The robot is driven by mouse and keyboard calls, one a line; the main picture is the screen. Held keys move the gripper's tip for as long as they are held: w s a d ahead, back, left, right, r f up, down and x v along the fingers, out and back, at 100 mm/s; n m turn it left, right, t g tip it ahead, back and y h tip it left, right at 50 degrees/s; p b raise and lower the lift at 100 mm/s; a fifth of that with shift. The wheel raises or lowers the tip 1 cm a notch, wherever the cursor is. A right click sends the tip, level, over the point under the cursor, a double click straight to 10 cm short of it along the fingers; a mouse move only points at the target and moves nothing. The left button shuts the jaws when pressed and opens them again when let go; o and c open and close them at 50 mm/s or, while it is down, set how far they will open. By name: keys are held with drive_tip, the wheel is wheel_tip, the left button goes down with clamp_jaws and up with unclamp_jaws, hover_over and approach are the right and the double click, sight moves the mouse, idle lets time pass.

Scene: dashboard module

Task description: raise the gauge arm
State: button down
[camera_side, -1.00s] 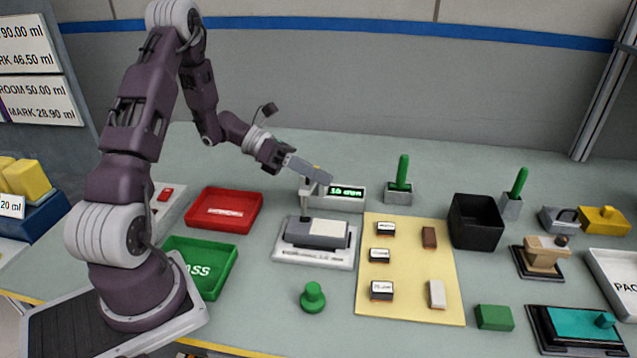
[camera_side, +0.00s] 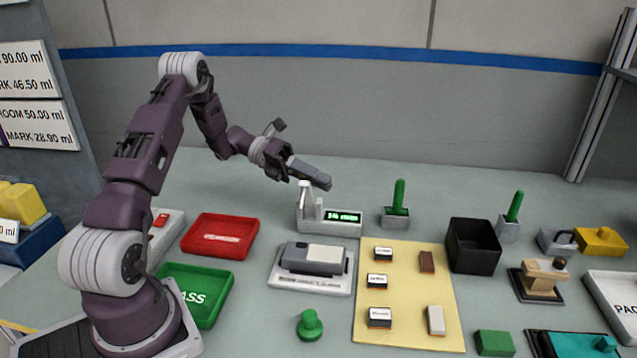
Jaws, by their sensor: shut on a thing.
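The gauge (camera_side: 329,228) is a pale stand with a lit green display and a short upright post at its left. My gripper (camera_side: 310,176) reaches in from the left above the gauge, angled down to the right. It is shut on the gauge arm, but the fingers and the arm blend into one grey shape, so the exact grip is hard to make out. The display digits are too small to read surely. In front of the gauge, a grey block (camera_side: 300,262) lies on a white plate (camera_side: 310,284).
A red tray (camera_side: 197,243) and a green tray (camera_side: 205,315) lie to the left. A yellow mat (camera_side: 405,318) with several small blocks, a black bin (camera_side: 473,252) and a green-handled stamp (camera_side: 398,200) are to the right. A green knob (camera_side: 310,325) stands in front.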

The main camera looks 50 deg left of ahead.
drive_tip(key=shift+w+a+r, duration=0.15)
drive_tip(key=shift+w+r, duration=0.05)
drive_tip(key=shift+r, duration=0.1)
drive_tip(key=c, duration=1.4)
unclamp_jaws()
drive_tip(key=shift+f, duration=0.1)
drive_tip(key=v, duration=0.7)
drive_tip(key=shift+s, duration=0.15)
